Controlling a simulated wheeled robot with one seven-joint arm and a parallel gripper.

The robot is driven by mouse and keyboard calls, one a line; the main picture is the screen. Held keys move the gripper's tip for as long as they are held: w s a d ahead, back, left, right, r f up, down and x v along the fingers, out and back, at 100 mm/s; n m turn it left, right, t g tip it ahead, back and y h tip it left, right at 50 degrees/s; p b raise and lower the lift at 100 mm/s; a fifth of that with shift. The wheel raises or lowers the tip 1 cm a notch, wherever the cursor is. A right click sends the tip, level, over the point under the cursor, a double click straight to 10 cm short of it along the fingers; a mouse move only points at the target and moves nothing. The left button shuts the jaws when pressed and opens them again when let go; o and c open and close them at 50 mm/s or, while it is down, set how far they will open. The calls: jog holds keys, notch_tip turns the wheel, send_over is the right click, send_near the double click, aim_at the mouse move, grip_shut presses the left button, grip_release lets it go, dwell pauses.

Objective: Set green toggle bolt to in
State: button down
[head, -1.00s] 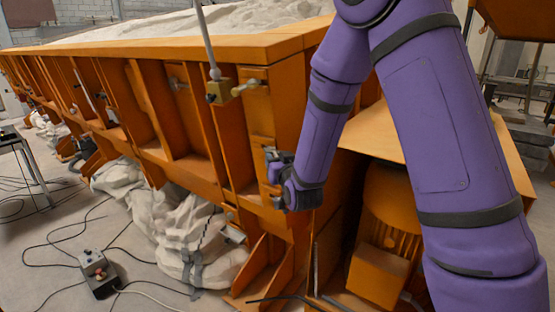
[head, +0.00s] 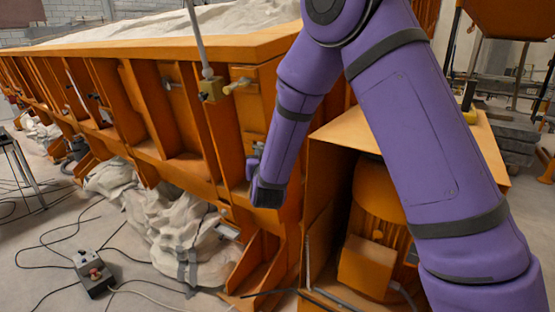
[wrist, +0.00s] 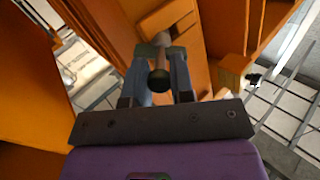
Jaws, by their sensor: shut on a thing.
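My gripper (wrist: 162,55) is shut on a thin tan rod (wrist: 162,28) with a dark ball end (wrist: 158,80), which lies between the two fingers. This looks like a toggle bolt's handle on the orange frame, but I cannot make out green on it. My own forearm and wrist hide part of the wall there. Whether the bolt is in or out cannot be told.
The orange sandbed wall (head: 160,50) has projecting ribs. A yellowish block (head: 210,90) with a grey rod is near my gripper. An orange motor housing (head: 372,262) stands right of my wrist. A control box (head: 92,272) and cables lie on the open floor at left.

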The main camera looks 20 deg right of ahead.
jog(key=w+a+m+g+h, duration=0.2)
jog(key=w+a+m+h, duration=0.1)
jog(key=a+m+h, duration=0.2)
jog(key=shift+w+a+f+m+g+h, duration=0.15)
jog(key=shift+a+m+g+h, duration=0.3)
jog(key=shift+h, duration=0.85)
jog(key=shift+w, duration=0.1)
jog(key=c, duration=1)
grip_release()
jog(key=v, duration=1)
jog(key=shift+s+a, duration=0.2)
jog(key=shift+s, duration=0.1)
jog(key=shift+f, duration=0.1)
